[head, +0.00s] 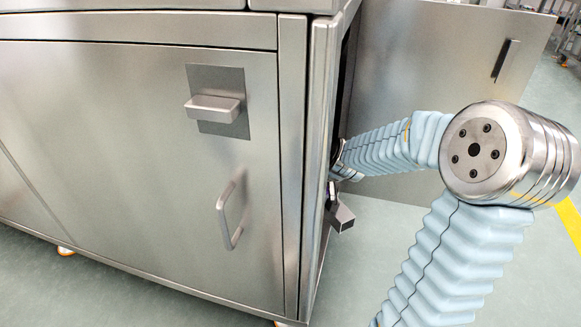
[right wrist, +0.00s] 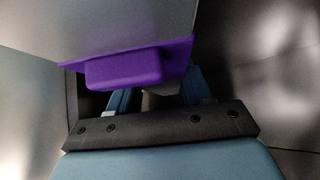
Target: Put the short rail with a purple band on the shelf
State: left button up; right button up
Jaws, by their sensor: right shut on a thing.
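The short rail with a purple band shows in the right wrist view as a wide grey panel with a purple edge and a purple block (right wrist: 125,67). My right gripper (right wrist: 153,95) is shut on it, with blue fingers on both sides just behind the purple part. The purple block hides the fingertips and the exact contact. In the head view my right arm comes in from the right and reaches into the open side of the steel cabinet (head: 140,180). The gripper and the rail are hidden inside there. The shelf cannot be made out. My left gripper is not in view.
An open door panel (head: 440,60) stands behind my right arm. A small grey metal block (head: 341,218) sticks out at the opening's edge, below the arm. The cabinet front has handles (head: 231,210). Dark metal walls lie close around the gripper in the right wrist view.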

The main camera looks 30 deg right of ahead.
jog(key=w, duration=0.4)
jog(key=w+p, duration=0.1)
jog(key=w, duration=0.1)
jog(key=shift+w+d, duration=0.15)
jog(key=shift+d, duration=0.1)
jog(key=shift+f+b, duration=1.45)
jog(key=shift+f, duration=0.5)
jog(key=o, duration=1.3)
jog(key=shift+o, duration=0.2)
jog(key=shift+r, duration=0.1)
jog(key=shift+r+p, duration=0.15)
jog(key=shift+p, duration=0.2)
jog(key=p+v, duration=0.4)
jog(key=v, duration=0.7)
jog(key=shift+r+p, duration=0.15)
jog(key=shift+p, duration=0.15)
jog(key=shift+s+a+r, duration=0.1)
jog(key=shift+s+r, duration=0.1)
jog(key=shift+s, duration=0.15)
